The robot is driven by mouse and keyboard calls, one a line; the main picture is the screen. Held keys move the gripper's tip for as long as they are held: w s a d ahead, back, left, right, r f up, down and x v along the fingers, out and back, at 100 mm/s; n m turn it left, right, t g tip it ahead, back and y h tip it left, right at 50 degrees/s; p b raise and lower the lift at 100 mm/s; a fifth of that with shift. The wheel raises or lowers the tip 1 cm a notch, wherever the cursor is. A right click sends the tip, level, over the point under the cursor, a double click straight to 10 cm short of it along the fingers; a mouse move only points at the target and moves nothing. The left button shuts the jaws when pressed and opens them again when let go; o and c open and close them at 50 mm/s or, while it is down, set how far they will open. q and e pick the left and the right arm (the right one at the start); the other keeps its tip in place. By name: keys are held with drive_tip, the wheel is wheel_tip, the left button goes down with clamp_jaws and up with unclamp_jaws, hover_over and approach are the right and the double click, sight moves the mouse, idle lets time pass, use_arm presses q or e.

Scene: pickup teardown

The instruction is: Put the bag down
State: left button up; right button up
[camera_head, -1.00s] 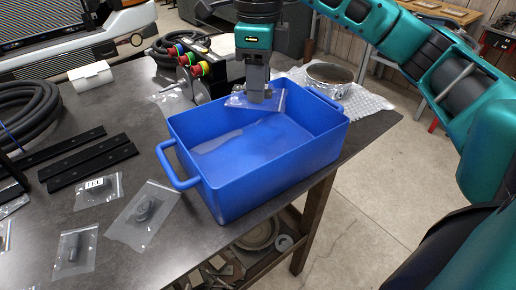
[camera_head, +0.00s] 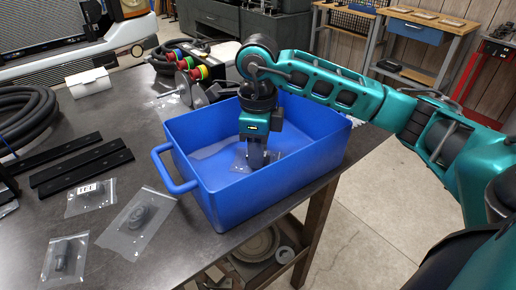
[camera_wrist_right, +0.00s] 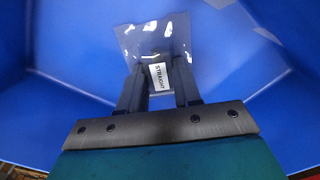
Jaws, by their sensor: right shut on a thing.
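A clear plastic bag (camera_head: 240,160) is down inside the blue bin (camera_head: 262,190). My right gripper (camera_head: 256,166) is inside the bin, pointing down, shut on the bag. In the right wrist view, the bag (camera_wrist_right: 155,45) shows between and beyond the fingers of the right gripper (camera_wrist_right: 160,90), with a white label reading STRAIGHT (camera_wrist_right: 158,76). The bag is low and close to the bin floor; I cannot tell whether it touches it. My left gripper is not in view.
Several clear bags with parts, such as one with a coiled piece (camera_head: 138,216), lie on the dark table left of the bin. Black strips (camera_head: 82,168) and a black hose (camera_head: 30,120) lie further left. A device with coloured knobs (camera_head: 190,65) stands behind the bin.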

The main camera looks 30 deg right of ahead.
drive_tip(key=shift+f, duration=0.15)
drive_tip(key=o, duration=1)
drive_tip(key=shift+r, duration=0.4)
wheel_tip(320, 180, up, 12)
drive_tip(key=shift+f+p, duration=0.2)
drive_tip(key=shift+p, duration=0.7)
